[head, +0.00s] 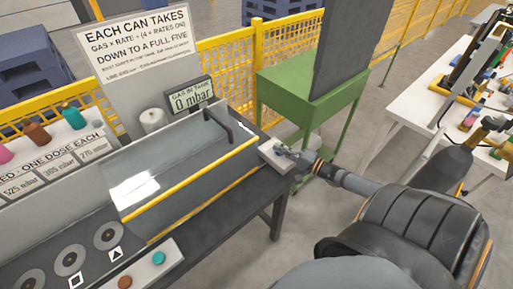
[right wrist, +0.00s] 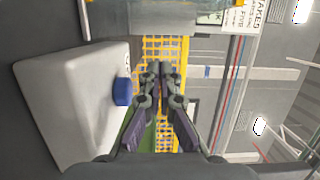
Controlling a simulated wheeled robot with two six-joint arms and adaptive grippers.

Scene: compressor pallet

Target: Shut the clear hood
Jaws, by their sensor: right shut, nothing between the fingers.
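The clear hood (head: 185,165) is a see-through panel over the bench, with a yellow bar (head: 190,180) along its edge. A second yellow strip (head: 205,205) runs along the bench front, with a gap between the two. A dark handle-like bar (head: 232,122) stands at the hood's far right end. My right gripper (head: 284,150) is shut and empty at the bench's right end, by a white box (head: 272,158). In the right wrist view, the box (right wrist: 75,105) has a blue button (right wrist: 122,92) left of my closed fingers (right wrist: 160,72); contact is unclear. My left gripper is out of view.
A display (head: 190,100) reading 0 mbar and a sign (head: 135,40) stand behind the hood. Coloured cans (head: 75,118) stand at left. A green stand (head: 310,105) and yellow fence (head: 235,62) lie beyond my gripper. A white table (head: 430,105) with tools is at right.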

